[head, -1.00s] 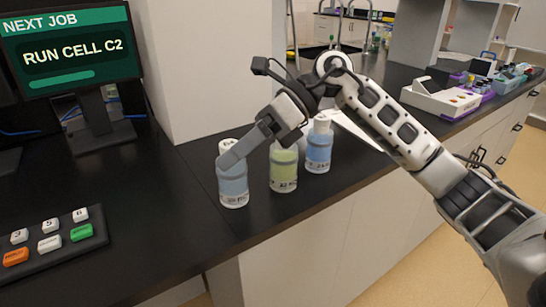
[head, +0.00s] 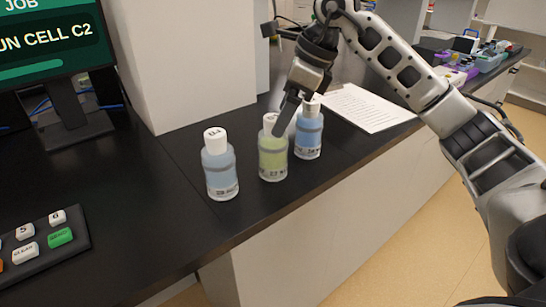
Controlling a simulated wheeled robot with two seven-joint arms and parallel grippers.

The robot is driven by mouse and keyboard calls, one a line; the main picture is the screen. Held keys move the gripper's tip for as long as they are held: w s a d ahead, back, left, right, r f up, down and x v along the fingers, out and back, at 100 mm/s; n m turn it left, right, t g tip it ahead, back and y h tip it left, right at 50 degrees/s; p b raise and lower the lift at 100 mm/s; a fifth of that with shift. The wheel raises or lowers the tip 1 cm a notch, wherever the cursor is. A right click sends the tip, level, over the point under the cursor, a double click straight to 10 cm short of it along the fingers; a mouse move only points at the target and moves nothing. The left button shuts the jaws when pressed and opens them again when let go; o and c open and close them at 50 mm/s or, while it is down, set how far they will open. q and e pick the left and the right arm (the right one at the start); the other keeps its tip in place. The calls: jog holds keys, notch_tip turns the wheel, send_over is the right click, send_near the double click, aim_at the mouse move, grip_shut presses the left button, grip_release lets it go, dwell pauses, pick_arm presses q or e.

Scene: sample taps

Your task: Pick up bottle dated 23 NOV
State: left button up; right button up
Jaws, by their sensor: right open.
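Three capped bottles stand upright in a row on the black bench. The left one (head: 220,172) holds blue liquid, the middle one (head: 272,160) yellow-green liquid, and the right one (head: 308,138) blue liquid. Each has a small date label low on its front. The print is too small to read surely; the middle label seems to start with 2. My right gripper (head: 284,122) is open and empty, tilted down, with its finger in front of the upper right part of the middle bottle. Whether it touches is not clear. My left gripper is out of view.
A white sheet (head: 365,108) lies behind the right bottle. A pale pillar (head: 180,60) rises behind the left bottle. A monitor (head: 55,50) and a button panel (head: 42,250) are at the left. The bench's front edge is close to the bottles.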

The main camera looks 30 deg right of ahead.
aim_at(273, 148)
jog(key=x, duration=0.5)
jog(key=shift+w+a+f, duration=0.1)
jog(key=shift+a+f, duration=0.1)
jog(key=shift+f, duration=0.05)
jog(key=shift+c, duration=0.3)
jog(key=c, duration=1.5)
